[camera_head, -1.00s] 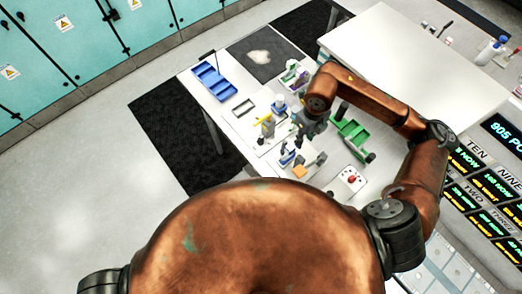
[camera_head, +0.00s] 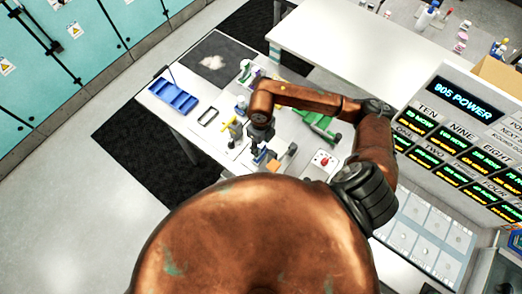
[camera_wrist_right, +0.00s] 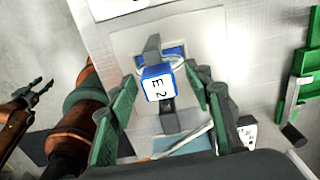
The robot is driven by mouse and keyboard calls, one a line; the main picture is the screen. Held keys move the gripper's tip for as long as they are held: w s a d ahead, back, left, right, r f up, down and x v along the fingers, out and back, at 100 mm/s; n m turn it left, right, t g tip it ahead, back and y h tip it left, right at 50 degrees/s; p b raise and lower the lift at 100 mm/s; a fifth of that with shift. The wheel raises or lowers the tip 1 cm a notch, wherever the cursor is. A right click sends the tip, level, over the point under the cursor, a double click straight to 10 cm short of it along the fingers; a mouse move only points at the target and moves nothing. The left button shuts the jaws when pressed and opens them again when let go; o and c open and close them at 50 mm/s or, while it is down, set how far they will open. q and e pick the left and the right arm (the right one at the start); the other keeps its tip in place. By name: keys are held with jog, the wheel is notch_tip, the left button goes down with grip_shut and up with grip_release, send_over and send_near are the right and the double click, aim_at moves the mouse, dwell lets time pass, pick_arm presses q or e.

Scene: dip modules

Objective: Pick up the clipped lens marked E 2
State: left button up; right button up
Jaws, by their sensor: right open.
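The clipped lens marked E 2 (camera_wrist_right: 158,88) shows in the right wrist view as a white-faced block with blue sides, with a dark grey clip above and below it. A blue-edged piece lies behind it. My right gripper (camera_wrist_right: 162,112) is open, with one green finger on each side of the lens and visible gaps between. In the head view my right gripper (camera_head: 260,138) is over the small items on the white table. My left gripper (camera_wrist_right: 32,102) shows at the left edge of the wrist view, with its fingers apart and nothing seen between them.
A blue tray (camera_head: 172,98) lies on the table's left part, and a dark frame (camera_head: 207,117) lies beside it. A green holder (camera_head: 318,125) is right of my right gripper. A white box with a red knob (camera_head: 323,161) stands nearer. A large white surface (camera_head: 345,35) is behind.

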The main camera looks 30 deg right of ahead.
grip_shut()
dwell(0.6)
